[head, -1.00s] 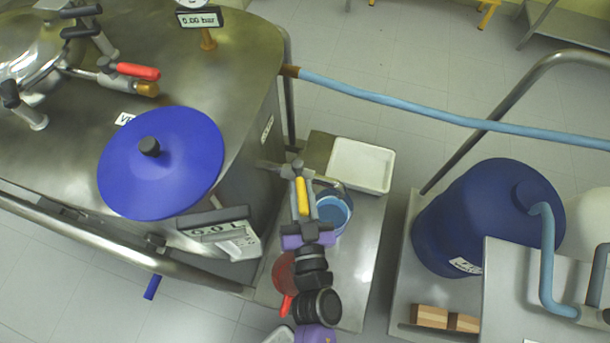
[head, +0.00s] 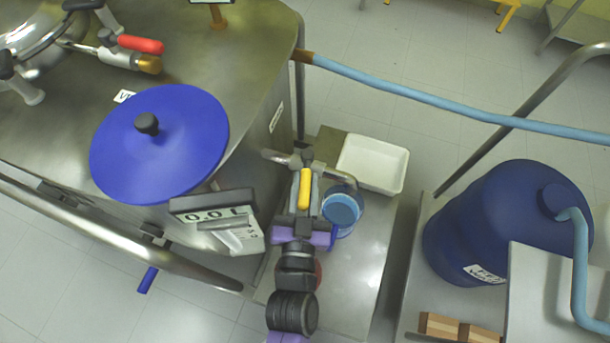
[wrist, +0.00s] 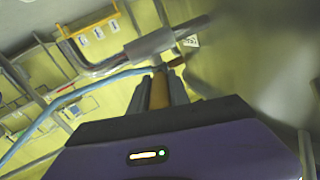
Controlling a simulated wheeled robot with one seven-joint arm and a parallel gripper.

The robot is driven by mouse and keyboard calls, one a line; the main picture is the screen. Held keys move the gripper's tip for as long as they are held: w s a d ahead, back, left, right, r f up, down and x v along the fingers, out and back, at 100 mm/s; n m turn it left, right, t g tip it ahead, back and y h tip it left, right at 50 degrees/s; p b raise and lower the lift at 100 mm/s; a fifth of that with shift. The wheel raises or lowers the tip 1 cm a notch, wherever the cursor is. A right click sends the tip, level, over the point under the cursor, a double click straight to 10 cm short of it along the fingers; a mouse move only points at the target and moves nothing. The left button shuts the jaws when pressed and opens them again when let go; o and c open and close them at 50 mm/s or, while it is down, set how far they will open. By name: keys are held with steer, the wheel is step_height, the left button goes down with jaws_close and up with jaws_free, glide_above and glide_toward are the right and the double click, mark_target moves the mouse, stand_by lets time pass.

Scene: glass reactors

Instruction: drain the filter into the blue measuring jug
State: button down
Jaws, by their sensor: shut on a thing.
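The blue measuring jug (head: 343,213) stands upright on a low steel platform beside the large steel vessel (head: 250,65), just right of my gripper. A curved grey pipe (head: 342,176) from the vessel's side valve ends over the jug's rim. My gripper (head: 303,190) is shut on the yellow valve handle (head: 304,188), which points along my fingers. The wrist view shows the handle (wrist: 159,90) between the fingers, below the grey pipe (wrist: 150,45). I cannot tell the level inside the jug or whether liquid is flowing.
A white tray (head: 373,164) sits behind the jug. A blue cone-shaped lid (head: 160,145) and a digital display (head: 214,212) are to the left. A blue drum (head: 505,225) stands right. A light blue hose (head: 430,96) crosses above. Bare platform lies in front of the jug.

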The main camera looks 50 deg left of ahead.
steer(key=shift+r, duration=0.15)
steer(key=c, duration=1.2)
jaws_free()
steer(key=shift+c, duration=0.2)
steer(key=p+v, duration=0.1)
steer(key=v, duration=0.6)
steer(key=shift+s+d, duration=0.2)
steer(key=shift+d, duration=0.1)
steer(key=shift+c, duration=0.4)
